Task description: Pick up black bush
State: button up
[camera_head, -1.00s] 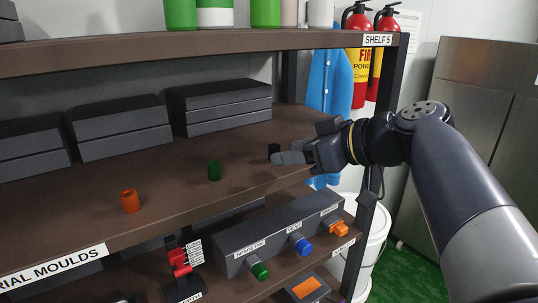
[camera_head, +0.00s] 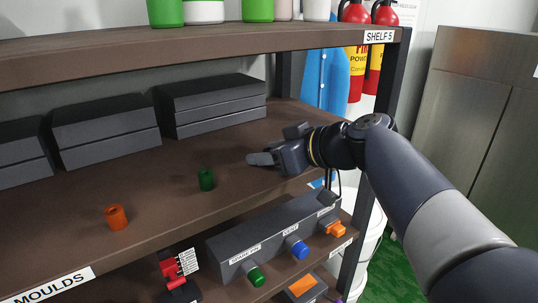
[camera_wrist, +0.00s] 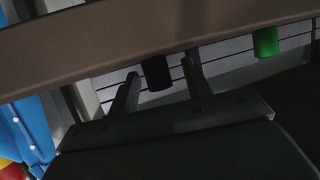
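The black bush (camera_wrist: 157,74) shows in the wrist view between the two fingers of my gripper (camera_wrist: 161,66). Gaps show on both sides of it, so the fingers are open and not closed on it. In the head view my gripper (camera_head: 257,159) reaches in from the right, low over the middle shelf, and the black bush is hidden behind it. A green bush (camera_head: 206,180) and an orange bush (camera_head: 117,217) stand on the same shelf to the left, apart from my gripper. The green bush also shows in the wrist view (camera_wrist: 266,42).
Dark stacked moulds (camera_head: 212,105) line the back of the middle shelf (camera_head: 150,190). The upper shelf (camera_head: 200,52) runs above my gripper. Below is a grey box (camera_head: 270,242) with coloured knobs. Shelf space in front of the moulds is mostly clear.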

grip_shut()
jog(key=shift+r, duration=0.15)
dwell(0.4)
